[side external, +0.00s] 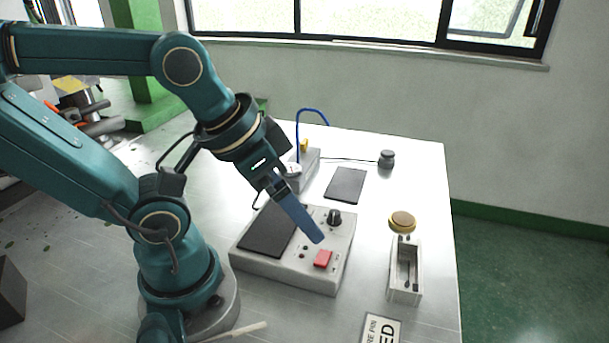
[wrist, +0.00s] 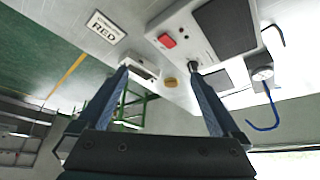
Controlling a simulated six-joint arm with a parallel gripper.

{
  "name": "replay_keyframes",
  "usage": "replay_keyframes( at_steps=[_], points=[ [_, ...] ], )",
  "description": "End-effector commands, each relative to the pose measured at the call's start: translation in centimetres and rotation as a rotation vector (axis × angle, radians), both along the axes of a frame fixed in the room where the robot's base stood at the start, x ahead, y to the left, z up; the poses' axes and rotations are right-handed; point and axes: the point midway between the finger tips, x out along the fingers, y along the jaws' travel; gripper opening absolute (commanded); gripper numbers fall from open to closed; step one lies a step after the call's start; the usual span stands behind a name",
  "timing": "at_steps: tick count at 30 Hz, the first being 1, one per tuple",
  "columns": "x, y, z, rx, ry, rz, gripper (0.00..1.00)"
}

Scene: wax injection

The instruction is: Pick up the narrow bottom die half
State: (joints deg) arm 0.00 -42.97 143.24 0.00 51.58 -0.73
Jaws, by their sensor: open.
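The narrow bottom die half (side external: 393,283) appears to be the light grey, long open block with a cavity and dark marks inside, near the table's right edge. In the wrist view a pale block (wrist: 143,70) that looks like it sits by the tip of the left finger, partly hidden by it. My gripper (side external: 316,237) is above the control box, left of the die half and apart from it. In the wrist view my gripper (wrist: 160,76) shows its two blue fingers spread with nothing held between them.
The control box (side external: 285,276) has a dark pad, knob and red button (side external: 323,258). A gold round piece (side external: 402,221) stands just behind the die half. A sign reading RED (side external: 381,329) lies in front. A dark plate (side external: 345,185) and blue-hosed unit (side external: 306,165) are farther back.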

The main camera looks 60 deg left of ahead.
Motion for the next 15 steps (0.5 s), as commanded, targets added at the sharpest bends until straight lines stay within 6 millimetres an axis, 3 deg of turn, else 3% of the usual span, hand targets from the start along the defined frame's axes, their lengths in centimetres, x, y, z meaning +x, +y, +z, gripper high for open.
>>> replay_keyframes(
  at_steps=[5, 9, 15],
  points=[
    [0.5, 0.0, 1.3, -0.068, -0.02, 0.123, 1.0],
    [2.6, -0.1, 3.4, -0.143, -0.012, 0.258, 1.0],
    [6.2, -0.6, 4.9, -0.226, 0.045, 0.42, 1.0]
  ],
)
